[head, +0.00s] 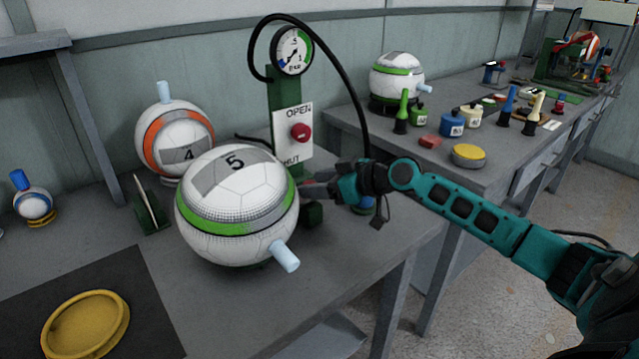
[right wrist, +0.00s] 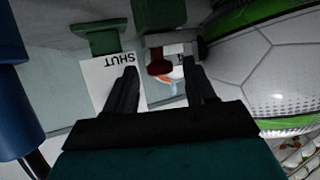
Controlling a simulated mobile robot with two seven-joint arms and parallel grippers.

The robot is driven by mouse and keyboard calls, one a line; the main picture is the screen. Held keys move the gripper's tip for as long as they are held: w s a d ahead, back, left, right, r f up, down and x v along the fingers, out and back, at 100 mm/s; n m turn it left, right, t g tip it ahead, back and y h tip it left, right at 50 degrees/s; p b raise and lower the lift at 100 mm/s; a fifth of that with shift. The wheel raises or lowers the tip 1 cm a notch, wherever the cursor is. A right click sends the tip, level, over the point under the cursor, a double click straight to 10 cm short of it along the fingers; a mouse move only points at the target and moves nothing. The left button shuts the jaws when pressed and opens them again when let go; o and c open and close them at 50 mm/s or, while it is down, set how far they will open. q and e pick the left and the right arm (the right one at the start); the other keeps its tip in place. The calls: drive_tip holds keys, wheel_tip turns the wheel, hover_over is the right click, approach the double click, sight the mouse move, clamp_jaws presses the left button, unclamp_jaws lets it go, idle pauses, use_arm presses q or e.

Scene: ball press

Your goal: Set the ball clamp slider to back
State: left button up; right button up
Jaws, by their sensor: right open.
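The ball marked 5 (head: 235,205), white with a green band, sits at the front of the bench; it also shows at the right of the right wrist view (right wrist: 265,70). My right gripper (head: 308,188) is just right of this ball, below the OPEN/SHUT panel (head: 293,135). In the right wrist view my right gripper (right wrist: 160,75) is open, with a dark red knob (right wrist: 158,62) between or just beyond its fingertips. The knob is under a grey-green block (right wrist: 165,40). I cannot tell whether this is the clamp slider, or its setting. My left gripper is not in view.
A red knob (head: 301,132) is on the panel, under a gauge (head: 292,50) with a black hose. The ball marked 4 (head: 178,140) stands behind. A yellow dish (head: 86,325) lies on a dark mat front left. Bare bench (head: 345,262) lies right of the ball marked 5.

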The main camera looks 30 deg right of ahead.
clamp_jaws()
idle(0.3)
drive_tip(key=shift+d+f+b, duration=0.15)
drive_tip(key=shift+d+b, duration=0.2)
drive_tip(key=shift+b, duration=0.35)
drive_tip(key=shift+d+b, duration=0.25)
drive_tip(key=shift+b, duration=0.1)
drive_tip(key=shift+d, duration=0.1)
drive_tip(key=shift+r, duration=0.2)
unclamp_jaws()
drive_tip(key=shift+d, duration=0.1)
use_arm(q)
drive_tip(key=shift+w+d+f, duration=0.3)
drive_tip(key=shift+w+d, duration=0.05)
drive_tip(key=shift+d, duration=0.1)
